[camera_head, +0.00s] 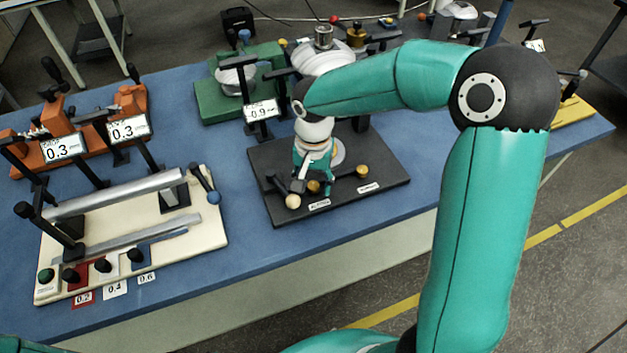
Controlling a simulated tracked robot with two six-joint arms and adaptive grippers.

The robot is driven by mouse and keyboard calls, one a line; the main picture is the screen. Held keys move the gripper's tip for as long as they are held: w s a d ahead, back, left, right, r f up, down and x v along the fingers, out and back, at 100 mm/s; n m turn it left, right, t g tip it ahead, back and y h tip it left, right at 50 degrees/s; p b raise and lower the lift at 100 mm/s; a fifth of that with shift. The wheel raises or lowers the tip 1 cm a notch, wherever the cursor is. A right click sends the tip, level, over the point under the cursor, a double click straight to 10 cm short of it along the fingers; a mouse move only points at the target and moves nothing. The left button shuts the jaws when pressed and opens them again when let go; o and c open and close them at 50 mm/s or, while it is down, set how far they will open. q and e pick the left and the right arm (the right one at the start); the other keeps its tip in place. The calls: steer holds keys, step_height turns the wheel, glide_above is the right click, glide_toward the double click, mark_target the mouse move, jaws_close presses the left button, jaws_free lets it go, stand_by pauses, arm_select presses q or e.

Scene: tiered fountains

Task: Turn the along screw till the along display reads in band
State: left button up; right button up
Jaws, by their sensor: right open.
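A black base plate (385,143) stands near the middle of the blue table. Two small labels lie at its front edge; the left one (320,204) seems to read "along", though the print is tiny. A brass knob (314,187), seemingly the along screw, shows behind that label, partly covered by my right gripper (312,182). The gripper points down at the knob, its fingers open around or just above it; I cannot tell if they touch. A display (261,110) behind the plate reads 0.9, possibly with a minus sign; its caption is illegible. My left gripper is out of view.
A green device (210,100) stands at the back.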

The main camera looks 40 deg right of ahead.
steer(key=shift+c, duration=0.3)
jaws_close()
steer(key=shift+n, duration=0.4)
